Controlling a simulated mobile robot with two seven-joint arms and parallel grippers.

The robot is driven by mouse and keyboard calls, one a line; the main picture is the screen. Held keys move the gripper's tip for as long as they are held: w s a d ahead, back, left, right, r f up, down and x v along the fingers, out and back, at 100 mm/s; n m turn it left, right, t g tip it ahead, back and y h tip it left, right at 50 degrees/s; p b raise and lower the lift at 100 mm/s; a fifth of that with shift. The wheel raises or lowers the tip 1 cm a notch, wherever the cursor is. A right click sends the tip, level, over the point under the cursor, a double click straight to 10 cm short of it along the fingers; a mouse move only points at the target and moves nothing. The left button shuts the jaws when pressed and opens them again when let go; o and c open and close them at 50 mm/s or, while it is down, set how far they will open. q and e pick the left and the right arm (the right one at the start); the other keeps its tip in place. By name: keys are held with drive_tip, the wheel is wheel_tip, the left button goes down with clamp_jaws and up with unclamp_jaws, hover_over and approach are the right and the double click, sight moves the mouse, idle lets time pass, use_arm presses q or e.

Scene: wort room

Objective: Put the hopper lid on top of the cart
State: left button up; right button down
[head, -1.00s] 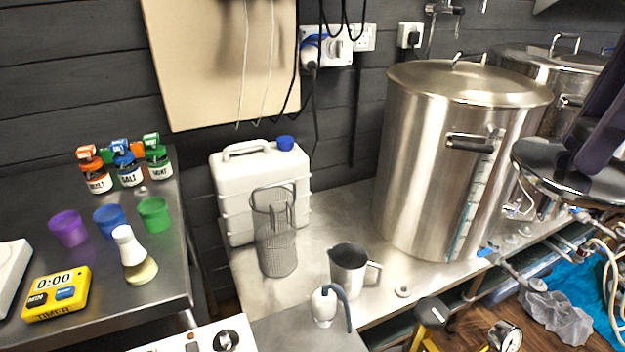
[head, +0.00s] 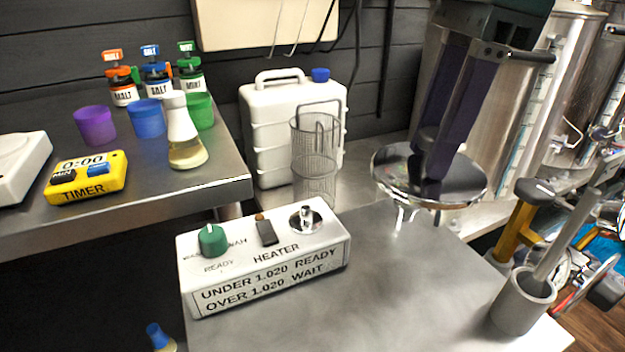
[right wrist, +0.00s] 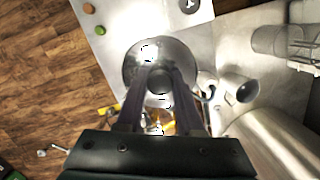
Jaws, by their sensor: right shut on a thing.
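The hopper lid (head: 390,172) is a shiny round metal disc. My right gripper (head: 436,180) comes down from above and is shut on the lid's middle, holding it about level. The lid also shows in the right wrist view (right wrist: 181,60), between the gripper's fingers (right wrist: 160,88); the part gripped is mostly hidden. The cart's flat steel top (head: 400,290) lies in front, and the lid appears over its far edge in the head view. Exact height above the cart cannot be told. My left gripper is not in view.
A white heater control box (head: 265,262) sits on the cart's left side. A grey cup with a rod in it (head: 520,305) stands at the right edge. The cart top between them is clear. A white jerrycan (head: 270,130) and mesh basket (head: 314,165) stand behind.

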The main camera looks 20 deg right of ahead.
wheel_tip(320, 180, down, 9)
drive_tip(key=shift+f+b, duration=0.15)
drive_tip(key=shift+b, duration=0.25)
drive_tip(key=shift+f+b, duration=0.35)
drive_tip(key=shift+f, duration=1.85)
drive_tip(key=shift+f, duration=0.25)
drive_tip(key=c, duration=0.5)
unclamp_jaws()
drive_tip(key=shift+r, duration=0.1)
drive_tip(key=shift+c, duration=0.2)
